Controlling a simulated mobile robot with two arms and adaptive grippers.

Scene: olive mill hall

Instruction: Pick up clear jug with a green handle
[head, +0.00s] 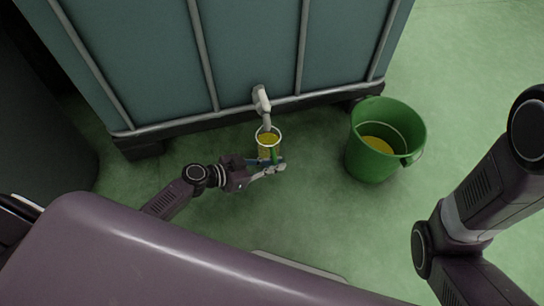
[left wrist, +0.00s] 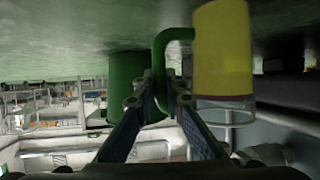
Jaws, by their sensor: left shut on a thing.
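The clear jug (head: 268,139) holds yellow liquid and is below the tap in the head view. Its green handle (head: 274,154) faces my left gripper (head: 271,166). In the left wrist view the picture is upside down; the jug (left wrist: 223,50) is at the upper right, with its green handle (left wrist: 160,48) between the fingers of my left gripper (left wrist: 159,88). The left gripper is shut on the handle. Whether the jug's base touches the floor cannot be told. My right arm shows at the right, but its gripper is out of view.
A white tap (head: 262,101) sticks out from a large blue-grey tank (head: 250,50) in a metal cage, close above the jug. A green bucket (head: 366,155) with yellow liquid stands to the right of the jug. Green floor (head: 470,90) is open farther right.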

